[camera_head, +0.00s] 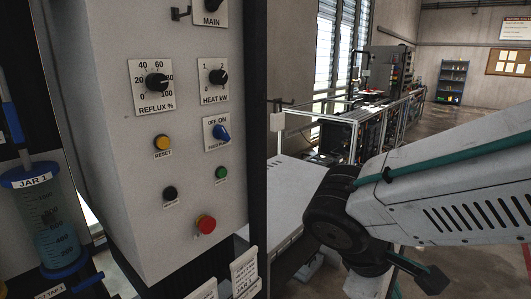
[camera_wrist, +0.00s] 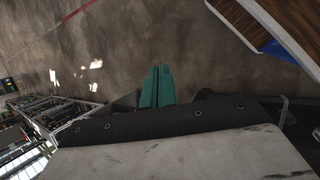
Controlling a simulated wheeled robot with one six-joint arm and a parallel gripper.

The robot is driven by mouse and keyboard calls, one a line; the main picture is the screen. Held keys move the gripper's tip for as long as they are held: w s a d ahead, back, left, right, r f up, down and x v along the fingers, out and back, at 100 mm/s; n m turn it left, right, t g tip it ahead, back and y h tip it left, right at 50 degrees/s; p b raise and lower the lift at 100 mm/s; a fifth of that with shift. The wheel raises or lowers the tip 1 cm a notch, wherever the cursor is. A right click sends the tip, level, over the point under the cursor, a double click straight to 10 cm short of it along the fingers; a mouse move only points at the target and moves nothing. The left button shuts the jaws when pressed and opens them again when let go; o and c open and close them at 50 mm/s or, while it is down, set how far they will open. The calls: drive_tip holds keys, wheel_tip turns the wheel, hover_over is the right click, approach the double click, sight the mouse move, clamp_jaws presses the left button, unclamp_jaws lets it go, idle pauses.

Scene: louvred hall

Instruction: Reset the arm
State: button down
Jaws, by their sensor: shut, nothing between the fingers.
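My arm crosses the right side of the head view, with a pale slotted link and a dark joint. My gripper shows in the wrist view as two green fingers (camera_wrist: 157,86), side by side and closed together with nothing between them. They point out over bare floor.
The panel carries knobs, a red button (camera_head: 206,224) and a yellow reset button (camera_head: 162,143). A jar labelled JAR 1 (camera_head: 45,220) stands at the left. A framed machine (camera_head: 350,130) stands behind. Open floor (camera_head: 470,125) lies at the right.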

drive_tip(key=s+d+r+m+y, duration=0.4)
drive_tip(key=s+d+m+y, duration=0.2)
drive_tip(key=m, duration=0.3)
drive_tip(key=shift+s+d+r+m, duration=0.15)
drive_tip(key=shift+s+d+m, duration=0.15)
drive_tip(key=shift+d+m, duration=0.1)
idle(1.0)
